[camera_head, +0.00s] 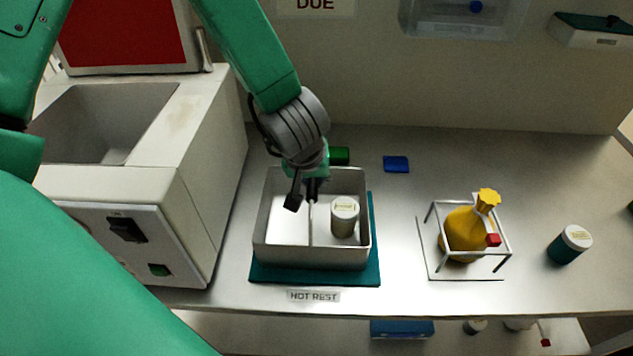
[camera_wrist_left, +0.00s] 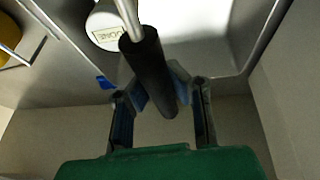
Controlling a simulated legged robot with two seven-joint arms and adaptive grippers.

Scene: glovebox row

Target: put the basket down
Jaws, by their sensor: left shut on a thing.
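The basket (camera_head: 308,256) is a grey open metal box over the teal mat (camera_head: 366,278) marked HOT REST. It looks level; I cannot tell for sure whether its bottom touches the mat. A white-capped jar (camera_head: 344,216) stands upright inside it and also shows in the left wrist view (camera_wrist_left: 103,27). My left gripper (camera_head: 305,194) is above the basket's rear part, shut on its handle. In the left wrist view the black handle grip (camera_wrist_left: 150,68) lies between the fingers (camera_wrist_left: 163,105). My right gripper is in no view.
A white boxy machine (camera_head: 195,190) with an open well stands close to the left. A blue block (camera_head: 396,164) and a green item (camera_head: 339,156) lie behind. A yellow flask (camera_head: 463,230) in a wire stand and a jar (camera_head: 569,245) are to the right. The bench's front edge is near.

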